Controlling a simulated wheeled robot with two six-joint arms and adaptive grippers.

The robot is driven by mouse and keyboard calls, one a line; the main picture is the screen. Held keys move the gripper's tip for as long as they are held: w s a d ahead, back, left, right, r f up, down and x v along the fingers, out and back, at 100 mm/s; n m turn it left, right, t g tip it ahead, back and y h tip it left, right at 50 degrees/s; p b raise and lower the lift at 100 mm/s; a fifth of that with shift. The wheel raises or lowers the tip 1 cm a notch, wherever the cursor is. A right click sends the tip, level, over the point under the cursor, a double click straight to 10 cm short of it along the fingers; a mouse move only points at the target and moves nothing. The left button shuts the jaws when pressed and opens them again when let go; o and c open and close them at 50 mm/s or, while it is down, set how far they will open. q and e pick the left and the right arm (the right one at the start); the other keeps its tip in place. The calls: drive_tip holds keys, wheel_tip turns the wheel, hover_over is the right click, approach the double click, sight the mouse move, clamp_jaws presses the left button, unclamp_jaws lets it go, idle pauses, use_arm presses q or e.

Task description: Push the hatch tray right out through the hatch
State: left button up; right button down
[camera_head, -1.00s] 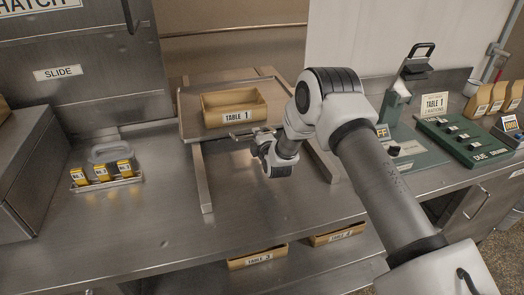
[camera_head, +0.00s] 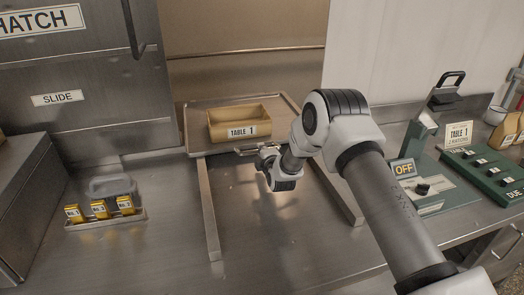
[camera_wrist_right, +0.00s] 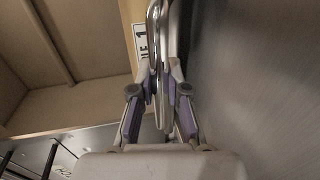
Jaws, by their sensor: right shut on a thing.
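The hatch tray (camera_head: 195,141) is a flat metal tray lying level in the hatch opening (camera_head: 240,75), at the far end of two metal rails (camera_head: 208,215). A tan box marked TABLE 1 (camera_head: 226,118) stands upright on it. My right gripper (camera_head: 253,151) is at the tray's near edge, shut on the tray's bar handle (camera_head: 240,152). In the right wrist view the handle (camera_wrist_right: 156,35) runs between the gripper's two purple-padded fingers (camera_wrist_right: 160,98). How far the tray reaches through the opening is hard to tell. My left gripper is out of view.
The raised hatch panel marked SLIDE (camera_head: 75,125) is left of the opening. A small rack (camera_head: 105,219) of yellow packets stands on the counter at left. A green OFF device (camera_head: 425,190) and a green DUE board (camera_head: 485,170) are at right. The counter between the rails is clear.

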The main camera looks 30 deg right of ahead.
drive_tip(key=c, duration=1.1)
unclamp_jaws()
drive_tip(key=shift+w+r, duration=0.2)
drive_tip(key=shift+c, duration=0.2)
drive_tip(key=shift+w+d+f, duration=0.1)
drive_tip(key=shift+d+f, duration=0.05)
drive_tip(key=shift+f, duration=0.1)
drive_tip(key=v, duration=1.2)
